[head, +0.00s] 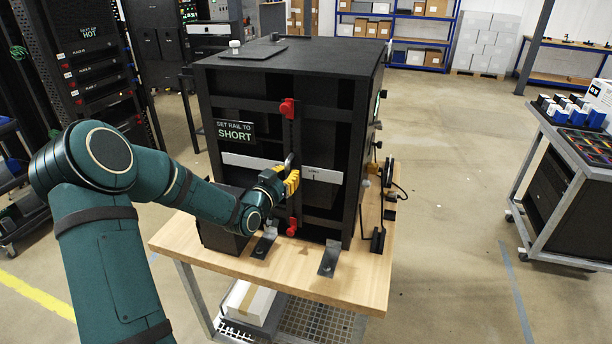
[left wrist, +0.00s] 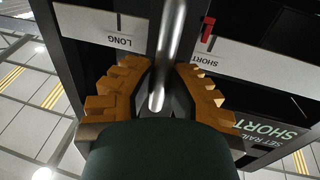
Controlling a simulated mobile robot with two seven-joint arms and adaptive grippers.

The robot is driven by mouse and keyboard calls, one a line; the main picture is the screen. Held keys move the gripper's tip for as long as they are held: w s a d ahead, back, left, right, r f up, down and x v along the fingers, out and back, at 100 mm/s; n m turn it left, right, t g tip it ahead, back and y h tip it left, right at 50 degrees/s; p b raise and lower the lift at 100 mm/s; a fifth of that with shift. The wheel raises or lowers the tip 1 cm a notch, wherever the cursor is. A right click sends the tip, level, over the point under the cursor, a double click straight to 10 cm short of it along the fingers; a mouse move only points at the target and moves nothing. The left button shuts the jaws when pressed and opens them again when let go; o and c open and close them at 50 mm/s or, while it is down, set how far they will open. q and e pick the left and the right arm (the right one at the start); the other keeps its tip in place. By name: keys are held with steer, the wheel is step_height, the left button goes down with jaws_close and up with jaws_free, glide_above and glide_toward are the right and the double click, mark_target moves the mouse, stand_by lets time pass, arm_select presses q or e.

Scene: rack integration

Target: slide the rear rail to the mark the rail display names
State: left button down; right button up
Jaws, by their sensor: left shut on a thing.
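The display (head: 235,132) on the black rack reads "SET RAIL TO SHORT"; it shows inverted in the left wrist view (left wrist: 268,132). The dark upright rail (head: 291,140) has red pieces at its top (head: 287,108) and bottom (head: 292,227). It crosses a white scale strip (head: 250,163). In the left wrist view the LONG label (left wrist: 120,41) lies left of the rail and the SHORT label (left wrist: 208,27) right, with a red marker (left wrist: 208,36) beside SHORT. My left gripper (head: 290,180) is shut on the silver handle (left wrist: 168,60) of the rail. My right gripper is out of view.
The rack (head: 330,55) stands on a wooden table (head: 190,245). Metal brackets (head: 330,258) sit at its front. A cart (head: 560,190) with coloured parts stands at right; a dark server rack (head: 85,60) stands at left. The floor between table and cart is clear.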

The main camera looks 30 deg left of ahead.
arm_select(q)
steer(key=shift+s+a, duration=0.1)
steer(key=shift+a, duration=0.4)
stand_by(0.8)
steer(key=c, duration=1)
jaws_free()
steer(key=s, duration=1.2)
steer(key=shift+d, duration=0.3)
